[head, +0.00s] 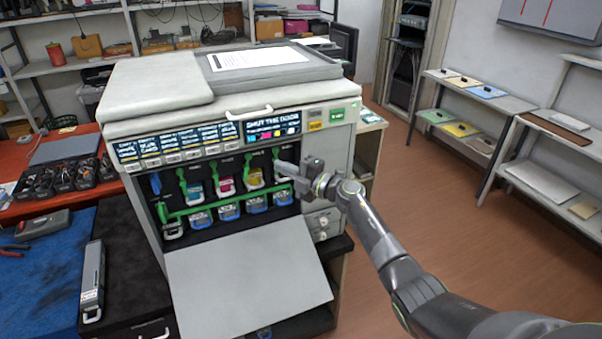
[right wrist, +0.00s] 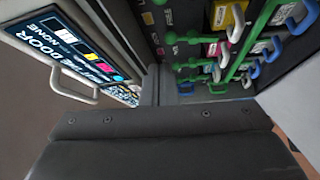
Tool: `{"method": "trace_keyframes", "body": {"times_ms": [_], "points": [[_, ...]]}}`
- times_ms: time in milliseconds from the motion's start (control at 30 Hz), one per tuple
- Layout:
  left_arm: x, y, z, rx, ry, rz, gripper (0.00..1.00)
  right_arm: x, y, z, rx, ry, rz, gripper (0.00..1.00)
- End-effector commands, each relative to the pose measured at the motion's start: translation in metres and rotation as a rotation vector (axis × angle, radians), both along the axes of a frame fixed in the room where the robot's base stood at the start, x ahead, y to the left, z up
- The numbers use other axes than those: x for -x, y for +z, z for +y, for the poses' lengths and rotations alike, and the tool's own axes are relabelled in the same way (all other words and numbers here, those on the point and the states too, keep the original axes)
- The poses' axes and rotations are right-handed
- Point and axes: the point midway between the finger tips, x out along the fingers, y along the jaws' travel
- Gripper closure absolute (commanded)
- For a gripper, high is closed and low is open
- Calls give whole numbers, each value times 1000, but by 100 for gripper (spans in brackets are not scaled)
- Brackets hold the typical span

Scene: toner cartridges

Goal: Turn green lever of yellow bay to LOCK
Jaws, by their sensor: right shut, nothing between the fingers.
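The yellow cartridge (head: 255,178) sits in its bay in the open front of the printer. A green lever (head: 247,164) stands roughly upright at that bay, beside the cartridge; its LOCK mark is too small to read. My right gripper (head: 282,169) is shut and empty, in front of the bay just right of the yellow one, and hides part of it. In the right wrist view the shut fingers (right wrist: 169,86) point toward the bays, where several green levers and a yellow label (right wrist: 222,14) show. I cannot tell whether the fingers touch anything. My left gripper is out of view.
The printer's grey front door (head: 245,285) hangs open below the bays. A green rail (head: 205,208) and blue handles run along their bottom. A white handle (head: 248,114) juts out above. A loose cartridge (head: 93,280) lies on the dark surface at left.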

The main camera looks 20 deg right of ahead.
Motion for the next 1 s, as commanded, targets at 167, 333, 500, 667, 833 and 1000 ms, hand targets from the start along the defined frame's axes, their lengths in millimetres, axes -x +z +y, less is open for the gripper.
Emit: {"method": "trace_keyframes", "body": {"times_ms": [167, 333, 500, 667, 833, 1000], "points": [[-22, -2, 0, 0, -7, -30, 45, 23, 0, -18, 4, -1, -1, 100], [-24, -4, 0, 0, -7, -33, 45, 36, 2, -28, 2, -1, 0, 100], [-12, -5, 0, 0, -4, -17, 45, 42, 3, -31, 1, 0, 0, 100], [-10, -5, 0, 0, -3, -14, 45, 42, 3, -32, 0, 0, 0, 100], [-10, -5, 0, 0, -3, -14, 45, 42, 3, -32, 0, 0, 0, 100], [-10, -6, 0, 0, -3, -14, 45, 42, 0, -32, -5, -3, 6, 100]]}}
